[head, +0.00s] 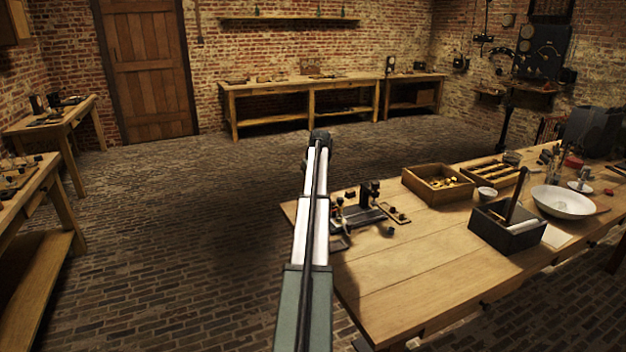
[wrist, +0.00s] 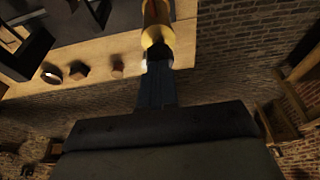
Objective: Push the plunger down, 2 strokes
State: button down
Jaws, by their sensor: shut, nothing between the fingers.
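In the wrist view, my gripper (wrist: 157,62) is shut and empty, its dark fingers pointing up the picture. A yellow, brass-like cylinder (wrist: 157,16) stands right at the fingertips; I cannot tell whether they touch it or whether it is the plunger. In the head view, a small dark apparatus (head: 362,214) with upright posts stands at the near-left part of the right-hand workbench (head: 420,262). The plunger cannot be made out for certain there. My arm rises through the middle of the head view, and I cannot pick out my gripper there.
On the workbench are a wooden box (head: 437,190) of small brass pieces, a dark box (head: 507,233) with an upright handle, a white bowl (head: 563,203) and a small cup (head: 487,194). The bench's front area is clear. Small knobs (wrist: 78,71) show in the wrist view.

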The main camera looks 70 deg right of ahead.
jog(key=shift+a+f, duration=0.1)
jog(key=shift+f, duration=0.15)
notch_tip(320, 180, up, 4)
jog(key=shift+r, duration=0.2)
jog(key=v, duration=1)
dwell(0.8)
